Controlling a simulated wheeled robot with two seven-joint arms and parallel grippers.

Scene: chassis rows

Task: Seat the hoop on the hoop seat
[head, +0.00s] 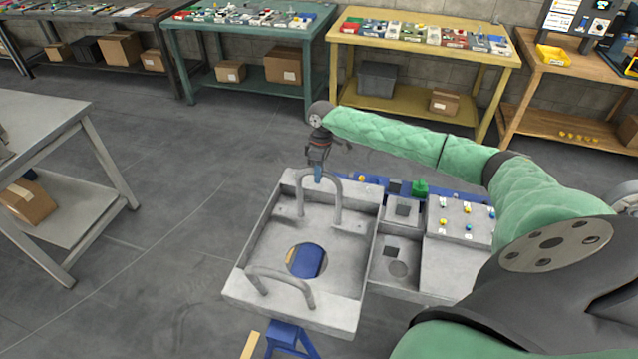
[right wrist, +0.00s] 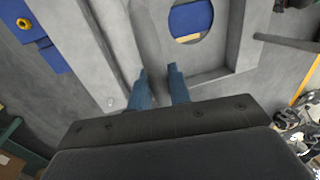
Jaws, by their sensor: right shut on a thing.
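A grey hoop (head: 337,193) stands upright in the back part of a grey chassis tray (head: 262,235) in the head view. My right gripper (head: 318,174) is shut on the top of this hoop with its blue fingertips. The hoop's legs reach down to the raised back part of the tray, where its seat seems to be. I cannot tell whether the legs are fully down in it. In the right wrist view the blue fingers (right wrist: 160,88) point at the tray, with the grip partly hidden. My left gripper is out of view.
To the right are compartments and a panel (head: 460,222) with small coloured knobs.

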